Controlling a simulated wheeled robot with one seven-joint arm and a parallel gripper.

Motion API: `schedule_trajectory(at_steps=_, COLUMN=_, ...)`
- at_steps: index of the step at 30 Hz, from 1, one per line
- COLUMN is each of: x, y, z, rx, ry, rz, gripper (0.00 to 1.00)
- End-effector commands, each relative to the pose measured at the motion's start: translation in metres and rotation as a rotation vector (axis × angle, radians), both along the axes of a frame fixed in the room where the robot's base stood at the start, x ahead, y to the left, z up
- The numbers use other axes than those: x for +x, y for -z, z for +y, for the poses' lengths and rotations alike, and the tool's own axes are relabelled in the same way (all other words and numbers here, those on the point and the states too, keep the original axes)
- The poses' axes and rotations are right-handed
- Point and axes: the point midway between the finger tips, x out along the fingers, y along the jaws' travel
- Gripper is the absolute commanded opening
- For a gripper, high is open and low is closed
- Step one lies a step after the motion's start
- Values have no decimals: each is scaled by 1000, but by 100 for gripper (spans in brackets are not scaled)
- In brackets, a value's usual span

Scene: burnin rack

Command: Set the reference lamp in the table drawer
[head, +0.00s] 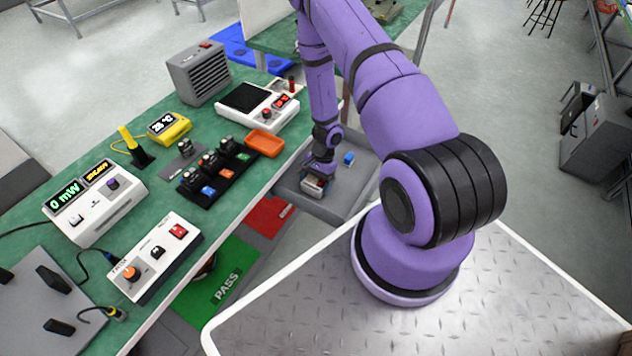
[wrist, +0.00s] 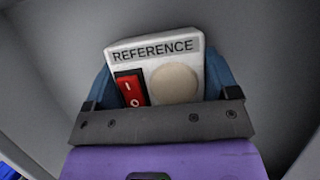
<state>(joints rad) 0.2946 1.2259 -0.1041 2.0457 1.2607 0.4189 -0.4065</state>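The reference lamp (wrist: 160,70) is a small white block labelled REFERENCE, with a red rocker switch and a round pale disc. In the wrist view it sits between the two blue fingers of my gripper (wrist: 160,82), which press against its sides. In the head view my gripper (head: 316,180) points down into the open grey table drawer (head: 342,201), with the lamp (head: 313,187) low inside it. I cannot tell whether the lamp touches the drawer floor. A small blue block (head: 348,158) lies in the drawer to the right of my gripper.
The green table (head: 215,218) carries a power meter (head: 95,205), a black module rack (head: 215,180), an orange tray (head: 265,143) and a white switch box (head: 155,257). Red (head: 268,215) and green PASS (head: 222,285) areas lie below the table edge. The drawer's right part is mostly clear.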

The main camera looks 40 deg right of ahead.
Motion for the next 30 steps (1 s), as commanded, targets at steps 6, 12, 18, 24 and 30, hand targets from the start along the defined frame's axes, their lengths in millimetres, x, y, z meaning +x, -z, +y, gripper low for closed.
schedule_trajectory(at_steps=6, x=0, y=0, z=0, rx=0, ry=0, rz=0, gripper=100)
schedule_trajectory(at_steps=12, x=1, y=-5, z=-1, rx=-2, ry=0, rz=-1, gripper=100)
schedule_trajectory(at_steps=18, x=5, y=-31, z=-11, rx=-2, ry=-1, rz=-3, gripper=100)
schedule_trajectory(at_steps=24, x=10, y=-69, z=-26, rx=-3, ry=0, rz=-3, gripper=100)
schedule_trajectory(at_steps=30, x=14, y=-98, z=-37, rx=-2, ry=-1, rz=-2, gripper=100)
